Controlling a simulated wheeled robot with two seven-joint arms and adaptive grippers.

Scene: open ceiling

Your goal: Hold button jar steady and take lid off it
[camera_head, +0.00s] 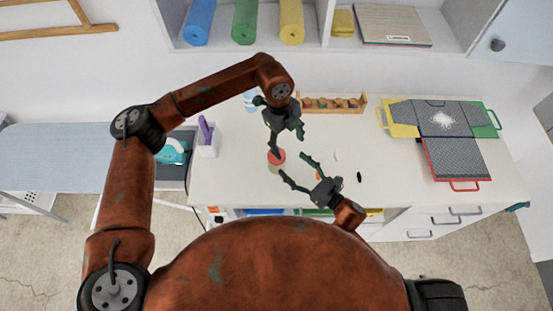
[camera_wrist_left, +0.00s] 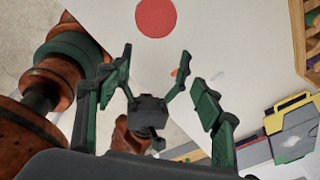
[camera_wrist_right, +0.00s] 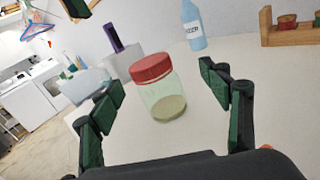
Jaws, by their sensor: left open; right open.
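The button jar is clear with a red lid (camera_wrist_right: 151,67) and a pale layer at the bottom of its glass (camera_wrist_right: 163,102). It stands upright on the white counter, lid on. In the head view the lid (camera_head: 277,155) shows just below my left gripper (camera_head: 274,150), which is open and points down. In the left wrist view the lid (camera_wrist_left: 156,17) is at the top edge, beyond the open fingers (camera_wrist_left: 162,80). My right gripper (camera_head: 297,168) is open and low, its fingers pointing toward the jar. In its wrist view the jar is ahead between the open fingers (camera_wrist_right: 160,82), apparently untouched.
A bottle (camera_wrist_right: 193,25) stands behind the jar. A white holder with a purple item (camera_head: 206,138) is to the left, a wooden rack (camera_head: 335,104) behind. Small loose bits lie right of the jar.

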